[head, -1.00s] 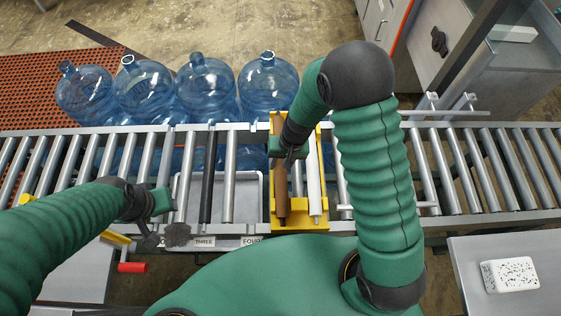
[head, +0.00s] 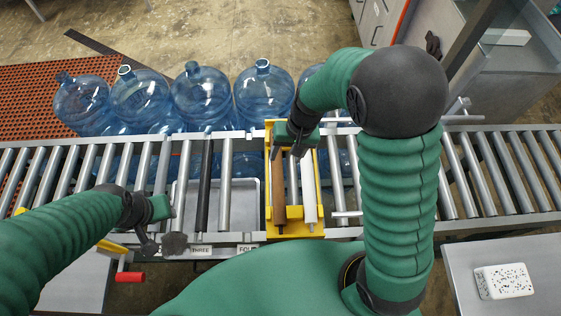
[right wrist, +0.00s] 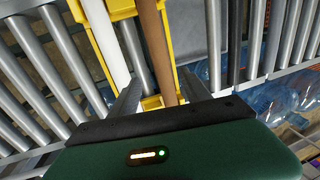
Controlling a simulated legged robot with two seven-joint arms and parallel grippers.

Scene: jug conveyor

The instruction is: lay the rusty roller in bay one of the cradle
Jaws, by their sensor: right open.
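The rusty brown roller (head: 278,195) lies lengthwise on the left side of the yellow cradle (head: 296,232). A white roller (head: 310,190) lies beside it on the right. I cannot read which bay is one. My right gripper (head: 292,150) is open over the far part of the rusty roller. In the right wrist view, the rusty roller (right wrist: 157,45) passes between the spread fingers (right wrist: 160,92), with nothing clamped. My left gripper (head: 160,208) is above the conveyor's front left rail; its fingers are unclear.
Several blue jugs (head: 200,95) stand behind the conveyor. A black roller (head: 204,185) sits among steel ones, with a grey tray (head: 247,232) below. A speckled block (head: 504,281) lies at right.

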